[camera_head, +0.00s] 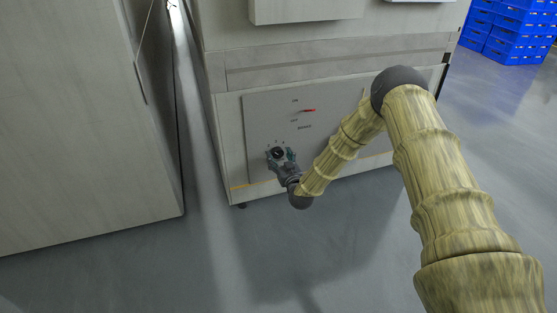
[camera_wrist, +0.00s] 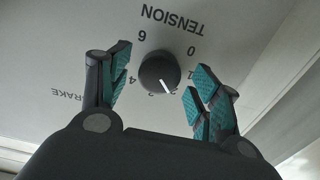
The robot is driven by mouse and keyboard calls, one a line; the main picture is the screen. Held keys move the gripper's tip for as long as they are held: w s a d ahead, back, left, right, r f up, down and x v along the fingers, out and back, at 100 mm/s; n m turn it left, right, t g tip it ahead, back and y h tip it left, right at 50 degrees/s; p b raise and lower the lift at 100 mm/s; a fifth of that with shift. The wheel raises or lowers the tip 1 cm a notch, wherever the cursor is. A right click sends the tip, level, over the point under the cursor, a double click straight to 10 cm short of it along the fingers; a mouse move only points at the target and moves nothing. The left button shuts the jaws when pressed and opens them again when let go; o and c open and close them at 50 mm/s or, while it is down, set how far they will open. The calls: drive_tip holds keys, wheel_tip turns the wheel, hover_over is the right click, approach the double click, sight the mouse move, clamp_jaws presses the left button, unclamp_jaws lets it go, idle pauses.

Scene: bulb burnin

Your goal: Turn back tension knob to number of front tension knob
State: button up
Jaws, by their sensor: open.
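A round black tension knob (camera_wrist: 160,72) with a white pointer line sits on a pale panel under the word TENSION, which reads upside down in the wrist view. Its pointer aims down and right, between the 1 and a half-hidden digit below the knob. The 0, 6 and 4 also show around it. My gripper (camera_wrist: 158,82) is open, with one teal-padded finger on each side of the knob and visible gaps. In the head view the knob (camera_head: 278,153) lies low on the machine panel, at my gripper (camera_head: 281,159). Only one tension knob is visible.
A red-handled switch (camera_head: 308,110) sits above the knob on the panel (camera_head: 335,110), with small lettering around it. A large grey cabinet (camera_head: 80,120) stands close on the left. Blue crates (camera_head: 510,35) are at the far right. The floor in front is clear.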

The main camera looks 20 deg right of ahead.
drive_tip(key=shift+w, duration=0.6)
drive_tip(key=shift+c, duration=0.4)
drive_tip(key=c, duration=0.9)
drive_tip(key=shift+c, duration=0.2)
